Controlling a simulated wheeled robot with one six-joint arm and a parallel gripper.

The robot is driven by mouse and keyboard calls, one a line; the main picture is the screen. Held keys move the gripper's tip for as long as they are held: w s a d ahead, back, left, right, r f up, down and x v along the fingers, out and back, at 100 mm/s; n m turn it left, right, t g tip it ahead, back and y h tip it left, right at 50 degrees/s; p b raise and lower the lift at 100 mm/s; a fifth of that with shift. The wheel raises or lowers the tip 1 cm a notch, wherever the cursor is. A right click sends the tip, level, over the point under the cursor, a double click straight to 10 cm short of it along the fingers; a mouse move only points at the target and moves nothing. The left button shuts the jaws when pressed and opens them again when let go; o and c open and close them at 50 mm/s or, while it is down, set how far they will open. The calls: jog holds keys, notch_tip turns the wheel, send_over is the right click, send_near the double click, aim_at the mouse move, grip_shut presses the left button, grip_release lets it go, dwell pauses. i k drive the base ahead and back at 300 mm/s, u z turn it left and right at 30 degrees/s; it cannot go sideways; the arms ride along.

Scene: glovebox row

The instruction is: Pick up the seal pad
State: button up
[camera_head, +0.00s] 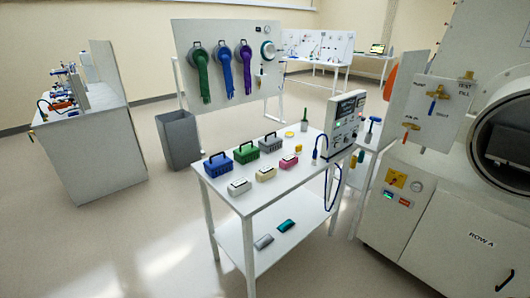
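I cannot tell for sure which item is the seal pad. On the lower shelf of the white table lie a grey pad-like piece (263,241) and a teal pad-like piece (286,226), side by side with a gap between them. On the tabletop stand three small light-topped boxes: a white one (239,187), a cream one (266,174) and a pink one (288,162). A small yellow item (298,149) sits behind the pink one. My gripper is not in view.
The white table (253,202) also holds blue (218,166), green (246,153) and grey (270,143) baskets and a control unit (345,125) with a hanging blue cable. A glovebox (440,212) stands right, a grey bin (180,138) behind left. The floor at front left is clear.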

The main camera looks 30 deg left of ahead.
aim_at(298, 148)
jog(key=u, duration=1.1)
